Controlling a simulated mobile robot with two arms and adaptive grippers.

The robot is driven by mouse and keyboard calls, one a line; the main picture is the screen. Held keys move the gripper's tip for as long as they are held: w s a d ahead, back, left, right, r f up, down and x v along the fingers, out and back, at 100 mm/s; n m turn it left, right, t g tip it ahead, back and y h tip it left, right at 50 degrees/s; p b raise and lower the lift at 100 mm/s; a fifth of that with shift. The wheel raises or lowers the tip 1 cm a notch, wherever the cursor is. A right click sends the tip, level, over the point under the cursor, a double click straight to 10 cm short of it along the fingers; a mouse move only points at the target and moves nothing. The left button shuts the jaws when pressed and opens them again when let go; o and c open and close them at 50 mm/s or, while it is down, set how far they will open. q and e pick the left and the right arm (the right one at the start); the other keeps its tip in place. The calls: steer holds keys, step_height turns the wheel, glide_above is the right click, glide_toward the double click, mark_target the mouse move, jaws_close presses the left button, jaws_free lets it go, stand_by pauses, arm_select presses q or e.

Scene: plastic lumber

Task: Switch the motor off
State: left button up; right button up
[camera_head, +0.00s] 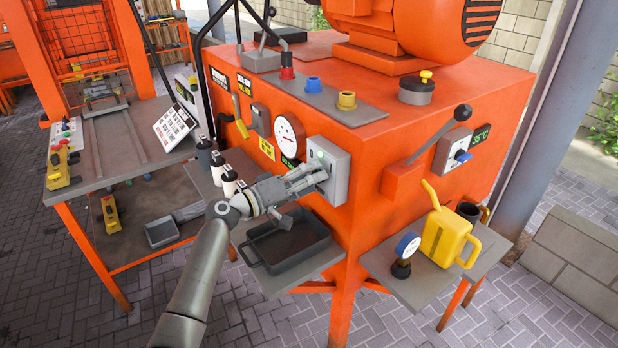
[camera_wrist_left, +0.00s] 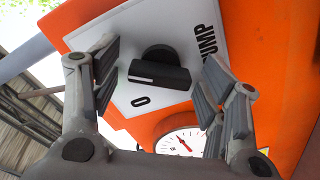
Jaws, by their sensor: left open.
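A grey switch box (camera_head: 336,160) is on the front of the orange machine (camera_head: 310,110), right of the round dial. My left gripper (camera_head: 314,178) is at this box, its fingers pointing at the box face. In the left wrist view a black rotary knob (camera_wrist_left: 160,70) sits on a white plate (camera_wrist_left: 140,35) marked "0", with letters ending in "UMP" at its right. The left fingers are open on either side of the knob, apart from it. In the head view the gripper hides the knob. An orange motor (camera_head: 410,25) stands on the machine's top. My right gripper is out of view.
A lever (camera_head: 440,135) projects at the right. A yellow can (camera_head: 445,235) stands on the side shelf.

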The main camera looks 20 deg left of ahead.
arm_select(q)
steer(key=c, duration=1)
